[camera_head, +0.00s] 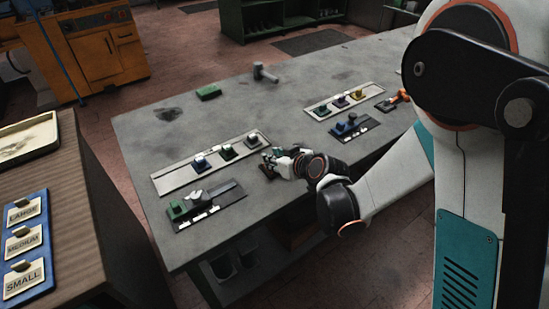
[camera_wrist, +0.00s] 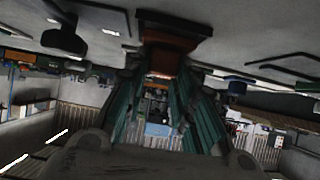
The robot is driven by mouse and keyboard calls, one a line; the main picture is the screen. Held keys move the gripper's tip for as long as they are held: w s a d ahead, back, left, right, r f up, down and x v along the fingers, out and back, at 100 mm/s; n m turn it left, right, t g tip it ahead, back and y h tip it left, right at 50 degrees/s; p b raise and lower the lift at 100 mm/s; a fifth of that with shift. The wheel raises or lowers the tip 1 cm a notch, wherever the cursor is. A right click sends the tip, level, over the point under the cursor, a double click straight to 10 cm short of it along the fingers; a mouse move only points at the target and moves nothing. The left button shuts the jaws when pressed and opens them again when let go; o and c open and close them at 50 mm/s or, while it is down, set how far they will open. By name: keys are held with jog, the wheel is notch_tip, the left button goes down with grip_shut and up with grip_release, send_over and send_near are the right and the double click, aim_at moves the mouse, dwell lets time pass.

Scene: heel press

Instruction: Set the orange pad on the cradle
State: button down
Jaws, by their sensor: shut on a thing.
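My gripper (camera_head: 270,160) is low over the middle of the grey table, at the right end of the long left strip. In the wrist view its teal fingers (camera_wrist: 160,85) are closed around a dark orange block (camera_wrist: 172,58), which looks like the orange pad. In the head view the gripper mostly hides this block. An orange device on a dark plate (camera_head: 396,99) stands at the table's right side, apart from the gripper. I cannot tell which part is the cradle, or whether the held block touches anything below.
A second strip (camera_head: 314,112) with small blocks and a blue device (camera_head: 352,125) stand to the right. A green block (camera_head: 208,92) and a grey hammer-like thing (camera_head: 264,73) lie farther back.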

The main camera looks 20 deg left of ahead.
jog(key=shift+f, duration=0.4)
dwell(0.4)
jog(key=c, duration=1.2)
grip_release()
jog(key=shift+c, duration=0.2)
jog(key=shift+d+r, duration=0.1)
jog(key=v, duration=1.1)
jog(key=shift+s+d, duration=0.2)
jog(key=shift+s, duration=0.05)
jog(key=shift+r, duration=0.15)
